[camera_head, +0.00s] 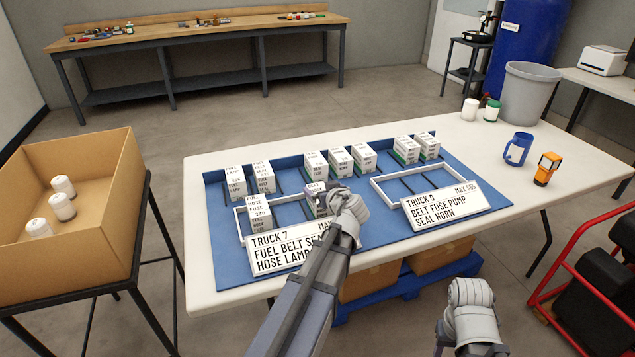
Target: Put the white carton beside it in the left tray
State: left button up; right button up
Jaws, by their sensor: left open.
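Several white cartons with black print stand on the blue mat (380,236). The left tray is a white-rimmed frame (285,199) behind the TRUCK 7 sign (290,252). One carton (258,217) stands at its left end. My left gripper (322,203) is open, at a white carton (316,190) near the right end of the left tray. The gripper and wrist partly hide that carton, and contact cannot be told. Other cartons (316,164) stand in rows behind. My right wrist shows at the bottom, with a bit of its gripper (440,338); its fingers are not clear.
The right tray (376,190), behind the TRUCK 9 sign (446,206), looks empty. A blue mug (517,149) and an orange device (546,169) stand at the table's right. A red cart is at right.

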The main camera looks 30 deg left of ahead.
pick_arm(q)
jog(key=p+v, duration=0.2)
jog(key=v, duration=0.4)
jog(key=shift+s+d+r, duration=0.15)
jog(key=shift+s+d, duration=0.05)
jog(key=shift+d, duration=0.1)
jog(key=s+d+f+m+g+h, duration=0.3)
jog(key=s+d, duration=0.3)
jog(key=d, duration=0.3)
jog(key=s+d+f+m+g+h, duration=0.3)
jog(key=s+d+f+m, duration=0.3)
jog(key=d, duration=0.4)
jog(key=s+d+f+m+g+h, duration=0.2)
jog(key=s+d+f+m+h, duration=0.1)
jog(key=s+d, duration=0.5)
jog(key=shift+d+f+m+g, duration=0.4)
jog(key=shift+d+f+m, duration=0.3)
jog(key=shift+d+m, duration=0.15)
